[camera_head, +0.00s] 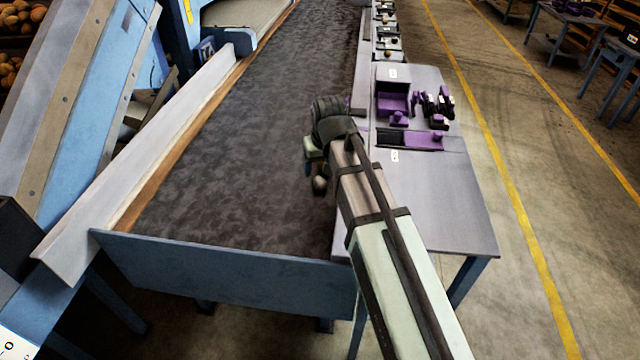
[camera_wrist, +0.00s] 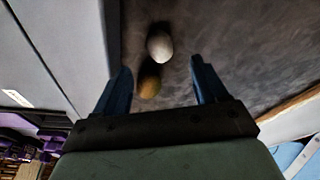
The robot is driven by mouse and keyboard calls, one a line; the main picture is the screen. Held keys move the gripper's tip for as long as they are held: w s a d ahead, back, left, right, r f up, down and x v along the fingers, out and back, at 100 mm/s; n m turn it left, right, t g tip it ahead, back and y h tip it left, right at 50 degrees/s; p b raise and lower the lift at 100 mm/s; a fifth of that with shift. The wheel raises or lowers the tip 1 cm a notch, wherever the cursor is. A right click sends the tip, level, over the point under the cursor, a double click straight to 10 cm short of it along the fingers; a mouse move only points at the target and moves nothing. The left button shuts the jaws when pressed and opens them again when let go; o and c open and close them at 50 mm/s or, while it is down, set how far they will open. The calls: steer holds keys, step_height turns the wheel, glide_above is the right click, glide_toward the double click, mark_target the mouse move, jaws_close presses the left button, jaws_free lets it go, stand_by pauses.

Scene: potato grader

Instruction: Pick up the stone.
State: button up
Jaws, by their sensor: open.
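In the wrist view a pale grey, smooth, rounded lump (camera_wrist: 159,45), which looks like the stone, lies on the dark belt just beyond the fingertip line. A brown-yellow lump (camera_wrist: 149,85), which looks like a potato, lies against or very near it, closer to my palm in the picture. My gripper (camera_wrist: 160,65) is open above them, with a blue finger on each side and nothing gripped. In the head view my gripper (camera_head: 314,158) is over the belt's right side. A small roundish lump (camera_head: 319,185) shows just below it; I cannot tell which one it is.
The dark conveyor belt (camera_head: 235,150) is otherwise bare. It has a pale left guard (camera_head: 140,160) and a blue end plate (camera_head: 225,275). To the right, a grey side table (camera_head: 440,215) bears purple bins (camera_head: 392,103) and a purple tray (camera_head: 415,140).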

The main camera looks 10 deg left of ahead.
mark_target(320, 180)
steer(key=shift+x, duration=3.6)
steer(key=c, duration=1.2)
steer(key=shift+r, duration=0.1)
